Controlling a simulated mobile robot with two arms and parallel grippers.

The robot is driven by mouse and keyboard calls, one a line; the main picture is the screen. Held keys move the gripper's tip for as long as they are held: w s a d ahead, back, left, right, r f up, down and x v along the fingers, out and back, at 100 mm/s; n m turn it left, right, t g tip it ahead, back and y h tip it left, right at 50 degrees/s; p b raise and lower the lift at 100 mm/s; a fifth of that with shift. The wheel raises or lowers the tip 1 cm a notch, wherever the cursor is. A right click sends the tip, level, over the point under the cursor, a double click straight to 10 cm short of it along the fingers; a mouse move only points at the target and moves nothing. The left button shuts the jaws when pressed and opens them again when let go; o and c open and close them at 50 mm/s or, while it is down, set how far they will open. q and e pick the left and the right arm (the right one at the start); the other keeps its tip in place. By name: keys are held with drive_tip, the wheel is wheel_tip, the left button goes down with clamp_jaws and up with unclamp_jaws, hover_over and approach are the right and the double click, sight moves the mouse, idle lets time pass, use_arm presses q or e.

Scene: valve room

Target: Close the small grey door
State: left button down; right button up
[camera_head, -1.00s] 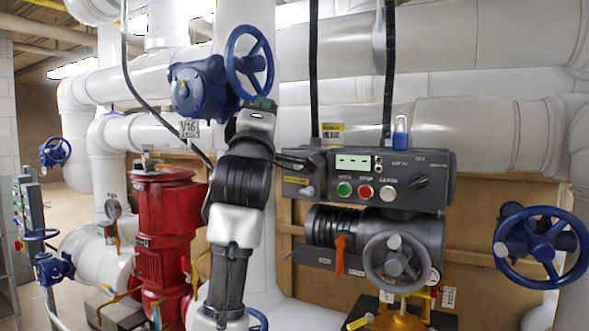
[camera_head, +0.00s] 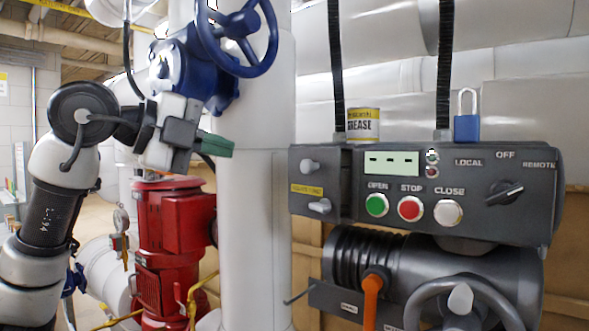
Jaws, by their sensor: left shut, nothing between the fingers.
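The small grey door appears to be the panel with a yellow label (camera_head: 306,190) at the left end of the dark grey control box (camera_head: 500,222). Two light grey knobs or latches stick out from it. It looks nearly flush with the box front, with a dark strip along its right edge; I cannot tell whether it is fully shut. My left gripper (camera_head: 217,146) is shut and empty, its green-tipped fingers pointing right in front of the white vertical pipe. It is left of the panel and apart from it in the picture. My right gripper is not in view.
The box carries OPEN, STOP and CLOSE buttons (camera_head: 410,208) and a selector knob (camera_head: 500,193). A grease can (camera_head: 363,125) and blue padlock (camera_head: 467,127) are on top. A blue handwheel (camera_head: 240,32) hangs above my gripper; a red pump (camera_head: 172,220) stands below. An orange lever (camera_head: 372,296) is under the box.

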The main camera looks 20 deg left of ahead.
use_arm(q)
drive_tip(key=p, duration=0.6)
approach(303, 167)
drive_tip(key=shift+y, duration=0.3)
drive_tip(key=x, duration=0.5)
drive_tip(key=shift+w+d, duration=0.2)
drive_tip(key=shift+d, duration=0.2)
drive_tip(key=shift+w+d+f, duration=0.1)
drive_tip(key=shift+w+d, duration=0.25)
drive_tip(key=shift+w, duration=0.15)
drive_tip(key=shift+w+d+f, duration=0.1)
drive_tip(key=shift+w, duration=0.05)
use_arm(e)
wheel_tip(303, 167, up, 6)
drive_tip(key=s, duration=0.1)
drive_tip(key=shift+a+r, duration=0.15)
